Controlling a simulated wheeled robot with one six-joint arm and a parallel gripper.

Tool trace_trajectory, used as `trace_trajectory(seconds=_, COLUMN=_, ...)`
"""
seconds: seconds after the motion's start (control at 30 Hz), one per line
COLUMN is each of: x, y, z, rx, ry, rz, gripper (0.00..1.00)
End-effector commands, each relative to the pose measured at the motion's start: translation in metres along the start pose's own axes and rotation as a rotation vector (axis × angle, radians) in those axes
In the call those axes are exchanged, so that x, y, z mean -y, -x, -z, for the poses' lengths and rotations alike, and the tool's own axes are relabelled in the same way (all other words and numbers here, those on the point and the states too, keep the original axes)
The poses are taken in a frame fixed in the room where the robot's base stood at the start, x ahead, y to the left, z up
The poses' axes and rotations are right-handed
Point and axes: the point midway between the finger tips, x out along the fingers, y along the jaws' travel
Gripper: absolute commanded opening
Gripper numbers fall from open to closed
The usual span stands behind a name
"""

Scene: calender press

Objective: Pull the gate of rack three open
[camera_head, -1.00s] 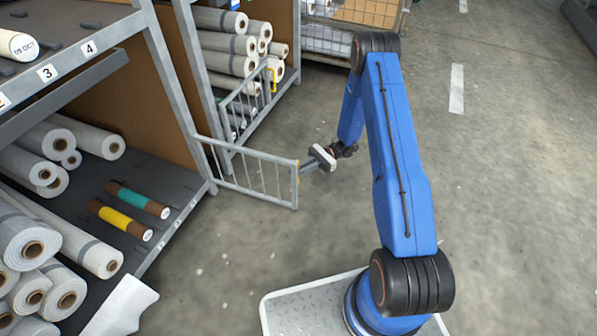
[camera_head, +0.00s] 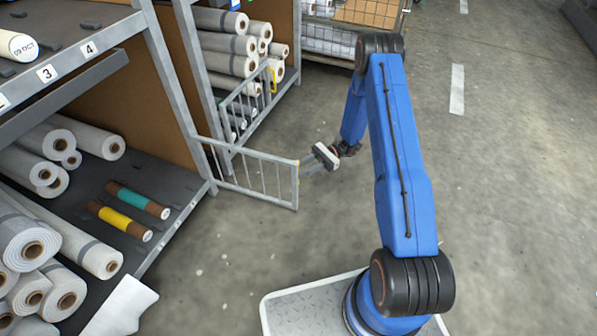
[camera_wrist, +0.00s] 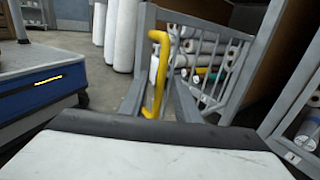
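A grey barred gate (camera_head: 250,172) stands swung out from the near rack's corner post into the aisle. Its yellow handle (camera_wrist: 157,75) is at the free end, clear in the wrist view and mostly hidden in the head view. My gripper (camera_head: 308,168) is at that free end, on the aisle side. In the wrist view, its two grey fingers (camera_wrist: 158,98) are spread apart, with the handle showing between them. The fingers do not look closed on the handle; whether one touches it I cannot tell.
The near rack (camera_head: 160,90) holds rolls and bears labels 3 and 4. A second gate (camera_head: 243,108) stands at the rack behind. A wire cage (camera_head: 328,42) is at the back. The floor right of my arm is clear.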

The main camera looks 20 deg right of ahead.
Motion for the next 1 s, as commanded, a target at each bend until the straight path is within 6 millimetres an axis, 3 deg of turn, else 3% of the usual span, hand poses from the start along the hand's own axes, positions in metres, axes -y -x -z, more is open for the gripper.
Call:
trace_trajectory(seconds=0.7, x=0.0, y=0.137, z=0.001, rx=-0.001, ry=0.0, rz=0.003, gripper=0.29)
trace_trajectory(seconds=1.0, x=-0.001, y=0.16, z=0.001, rx=-0.001, ry=-0.001, rz=0.0, gripper=0.29)
